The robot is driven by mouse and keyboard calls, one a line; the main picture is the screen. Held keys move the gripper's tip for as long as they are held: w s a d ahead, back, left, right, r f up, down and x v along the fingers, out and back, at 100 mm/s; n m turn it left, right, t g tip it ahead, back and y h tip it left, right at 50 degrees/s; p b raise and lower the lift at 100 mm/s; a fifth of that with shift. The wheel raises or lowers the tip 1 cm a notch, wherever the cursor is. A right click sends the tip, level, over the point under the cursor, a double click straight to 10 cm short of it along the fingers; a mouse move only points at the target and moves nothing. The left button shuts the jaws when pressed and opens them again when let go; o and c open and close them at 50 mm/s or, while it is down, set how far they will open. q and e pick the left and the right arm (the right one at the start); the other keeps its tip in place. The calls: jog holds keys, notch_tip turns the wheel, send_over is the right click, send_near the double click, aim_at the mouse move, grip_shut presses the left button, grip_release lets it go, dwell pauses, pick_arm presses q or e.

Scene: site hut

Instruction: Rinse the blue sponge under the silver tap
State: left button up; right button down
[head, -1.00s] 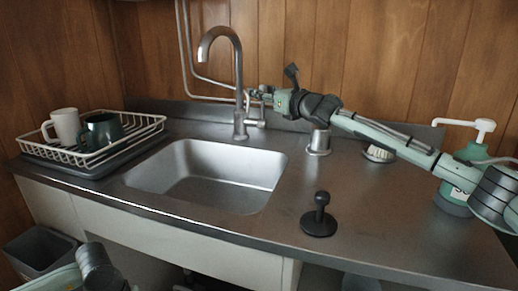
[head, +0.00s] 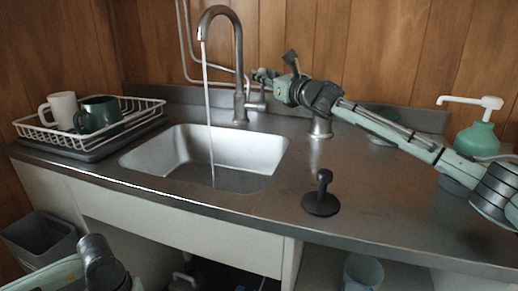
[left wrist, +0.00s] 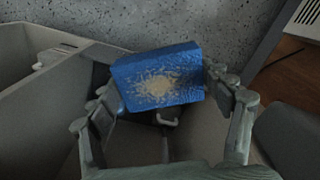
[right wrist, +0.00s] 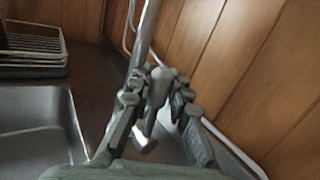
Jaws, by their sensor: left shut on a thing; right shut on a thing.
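The silver tap (head: 239,70) stands behind the sink (head: 178,178), and a thin stream of water (head: 208,110) falls from its spout into the basin. My right gripper (head: 262,80) is at the tap's side. In the right wrist view its fingers (right wrist: 158,85) are shut on the tap's lever (right wrist: 156,92). The blue sponge (left wrist: 158,77) shows in the left wrist view with a pale, crumbly patch on its face. My left gripper (left wrist: 163,90) is shut on the sponge, with one finger at each side. The sponge and left fingers are outside the head view.
A dish rack (head: 100,141) with a white mug (head: 60,108) and a dark green mug (head: 97,114) stands left of the sink. A black plunger-like stopper (head: 322,198) and a green pump bottle (head: 476,138) are on the right counter. A grey bin (head: 42,243) stands below left.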

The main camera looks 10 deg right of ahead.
jog(key=shift+f, duration=0.1)
jog(key=c, duration=1.4)
grip_release()
jog(key=shift+s, duration=0.1)
jog(key=v, duration=1.1)
jog(key=shift+s+d, duration=0.2)
jog(key=shift+s, duration=0.2)
